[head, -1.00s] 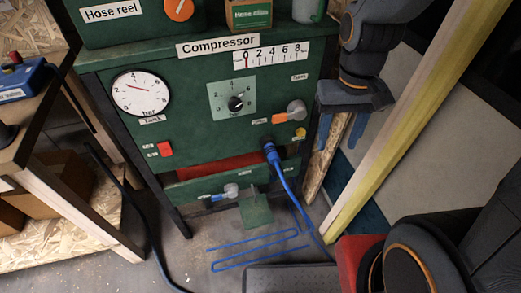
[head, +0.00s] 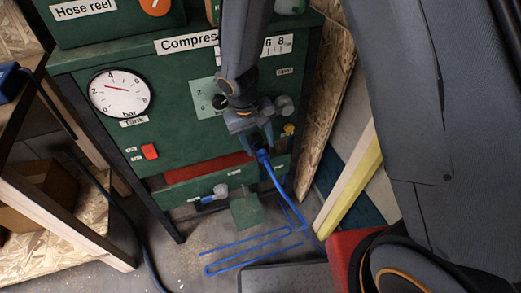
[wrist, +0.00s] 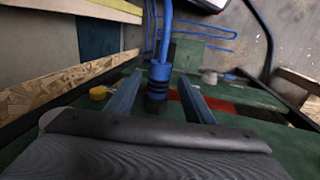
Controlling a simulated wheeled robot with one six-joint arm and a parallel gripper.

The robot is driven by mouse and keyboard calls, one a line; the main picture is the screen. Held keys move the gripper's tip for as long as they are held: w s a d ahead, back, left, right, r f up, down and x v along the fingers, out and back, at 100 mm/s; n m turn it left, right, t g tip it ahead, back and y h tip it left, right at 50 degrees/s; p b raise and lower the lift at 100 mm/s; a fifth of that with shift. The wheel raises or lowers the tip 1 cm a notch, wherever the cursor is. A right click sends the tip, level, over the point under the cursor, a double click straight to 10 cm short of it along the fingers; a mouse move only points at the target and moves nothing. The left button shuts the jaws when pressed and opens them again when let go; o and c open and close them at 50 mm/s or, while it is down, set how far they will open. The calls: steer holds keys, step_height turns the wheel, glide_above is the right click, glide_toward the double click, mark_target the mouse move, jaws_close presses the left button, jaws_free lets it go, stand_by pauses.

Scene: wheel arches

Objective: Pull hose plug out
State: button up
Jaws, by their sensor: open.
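The blue hose plug (wrist: 160,72) sits in its socket on the front of the green compressor panel (head: 175,125). Its blue hose (head: 279,196) hangs down from it to the floor. My gripper (head: 257,143) is at the plug, in front of the panel's right side. In the wrist view my gripper (wrist: 158,92) is open, with one finger on each side of the plug. Gaps show between the plug and both fingers. The arm and gripper hide the regulator dial and part of the plug in the head view.
A tank gauge (head: 120,93) and red switch (head: 150,151) are left on the panel. A yellow knob (head: 289,129) is close to the gripper's right. A lower grey valve (head: 219,192) is below.

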mark_target(261, 151)
steer(key=shift+w+d+f, duration=0.1)
steer(key=shift+d+f, duration=0.1)
steer(key=shift+f, duration=0.7)
steer(key=shift+d+f, duration=0.15)
steer(key=shift+f, duration=0.7)
